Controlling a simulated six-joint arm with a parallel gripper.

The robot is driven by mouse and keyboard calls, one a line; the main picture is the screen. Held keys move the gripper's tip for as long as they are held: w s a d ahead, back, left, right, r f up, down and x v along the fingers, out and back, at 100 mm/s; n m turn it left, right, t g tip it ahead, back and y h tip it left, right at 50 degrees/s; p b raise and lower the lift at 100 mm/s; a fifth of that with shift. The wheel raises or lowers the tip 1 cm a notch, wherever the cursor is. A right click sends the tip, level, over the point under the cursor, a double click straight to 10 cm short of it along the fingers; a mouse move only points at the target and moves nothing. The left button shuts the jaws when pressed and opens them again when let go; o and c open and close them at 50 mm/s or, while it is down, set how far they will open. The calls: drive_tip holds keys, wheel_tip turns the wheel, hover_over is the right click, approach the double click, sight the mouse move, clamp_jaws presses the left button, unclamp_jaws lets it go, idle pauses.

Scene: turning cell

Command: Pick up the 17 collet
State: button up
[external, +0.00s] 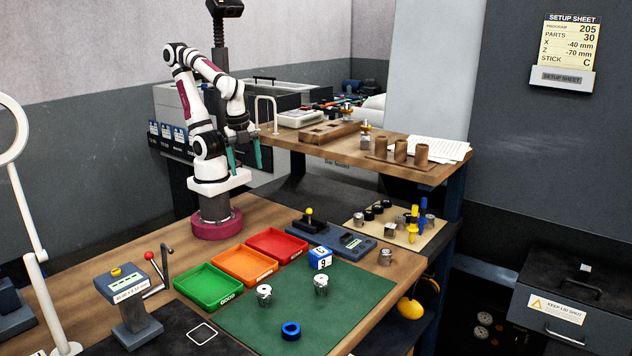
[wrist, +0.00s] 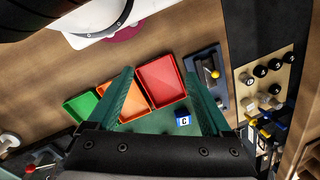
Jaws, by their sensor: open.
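I cannot read a 17 on any part. A wooden board (external: 425,236) at the right of the bench holds several small round dark and metal pieces (external: 378,208) that may be collets; the board also shows at the right of the wrist view (wrist: 285,60), with dark round tops (wrist: 260,71) whose marks are too small to read. Two silver cylindrical parts (external: 264,295) (external: 321,285) stand on the green mat (external: 350,292). My gripper (external: 245,158) is open and empty, raised above the back of the bench, apart from all these. Its teal fingers spread wide in the wrist view (wrist: 159,75).
Green (external: 207,286), orange (external: 245,266) and red (external: 277,244) trays stand in a row beside the mat. A marked blue-and-white block (external: 320,258) and a blue ring (external: 290,331) are on the mat. A device with a yellow knob (external: 309,217) stands behind. A raised shelf (external: 340,155) is at the back.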

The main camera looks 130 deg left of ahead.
sight(321, 284)
drive_tip(key=w+a+f+m+g+y, duration=0.1)
drive_tip(key=w+a+m+y, duration=0.3)
drive_tip(key=a+m+y, duration=0.15)
drive_tip(key=w+d+f+m+t+y, duration=0.1)
drive_tip(key=w+m+t+y, duration=0.1)
drive_tip(key=w+m+t, duration=0.3)
drive_tip(key=w+d+f+m+t+y, duration=0.1)
drive_tip(key=w+d+f+m+y, duration=0.15)
drive_tip(key=w, duration=0.45)
drive_tip(key=w+d+f+m+t+h, duration=0.2)
drive_tip(key=d+f+m, duration=0.1)
drive_tip(key=d+m, duration=0.1)
drive_tip(key=w+d+f+m+t+h, duration=0.2)
drive_tip(key=d+f+m+t+h, duration=0.1)
drive_tip(key=d+f+m, duration=0.1)
drive_tip(key=w+d+f+m+t+h, duration=0.1)
drive_tip(key=d+f+m+t+h, duration=0.1)
drive_tip(key=d, duration=0.6)
drive_tip(key=shift+w+f+m+t, duration=0.25)
drive_tip(key=shift+f+m, duration=0.35)
drive_tip(key=shift+m, duration=0.25)
drive_tip(key=shift+w+f+m+t, duration=0.15)
drive_tip(key=shift+f+m+t, duration=0.1)
drive_tip(key=shift+f+m, duration=0.5)
drive_tip(key=x, duration=1.5)
drive_tip(key=shift+w+a, duration=0.1)
clamp_jaws()
